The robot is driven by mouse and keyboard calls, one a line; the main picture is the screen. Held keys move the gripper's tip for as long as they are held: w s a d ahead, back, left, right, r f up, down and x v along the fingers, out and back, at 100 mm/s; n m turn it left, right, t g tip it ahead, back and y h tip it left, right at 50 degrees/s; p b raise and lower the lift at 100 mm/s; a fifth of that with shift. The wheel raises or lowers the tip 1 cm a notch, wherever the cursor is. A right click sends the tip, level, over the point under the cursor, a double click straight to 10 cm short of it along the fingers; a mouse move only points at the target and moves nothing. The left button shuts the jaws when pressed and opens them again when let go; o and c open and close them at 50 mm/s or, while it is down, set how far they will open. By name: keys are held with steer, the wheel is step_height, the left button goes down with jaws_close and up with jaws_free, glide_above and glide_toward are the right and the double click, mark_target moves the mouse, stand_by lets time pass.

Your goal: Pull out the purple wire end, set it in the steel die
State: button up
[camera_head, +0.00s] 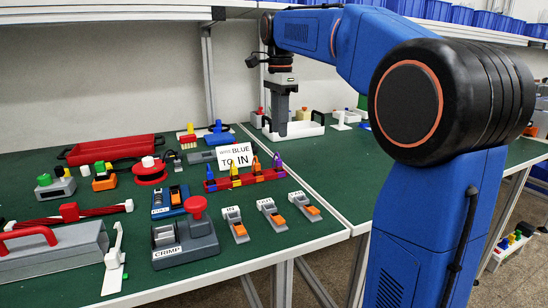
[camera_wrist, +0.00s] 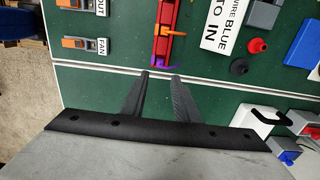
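The purple wire end (camera_head: 277,161) stands at the right end of a red rack (camera_head: 247,180), beside orange, yellow and red ends. In the wrist view the purple end (camera_wrist: 164,64) shows just beyond my fingertips. My gripper (camera_head: 279,134) points down behind and above the rack, apart from it. In the wrist view my gripper (camera_wrist: 160,76) has its two fingers spread with nothing between them. The steel die (camera_head: 164,235) appears to be the grey metal part at the left of the grey press marked CRIMP (camera_head: 187,240), which has a red knob.
A card (camera_head: 235,156) reading WIRE BLUE TO IN stands behind the rack. Several grey-and-orange terminals (camera_head: 270,213) lie in front. A white tray (camera_head: 296,130) is near my gripper. A red tray (camera_head: 112,149) stands at the back left. A seam divides the green tables.

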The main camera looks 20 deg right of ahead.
mark_target(279, 167)
steer(key=shift+f, duration=5)
jaws_close()
steer(key=shift+r, duration=1.8)
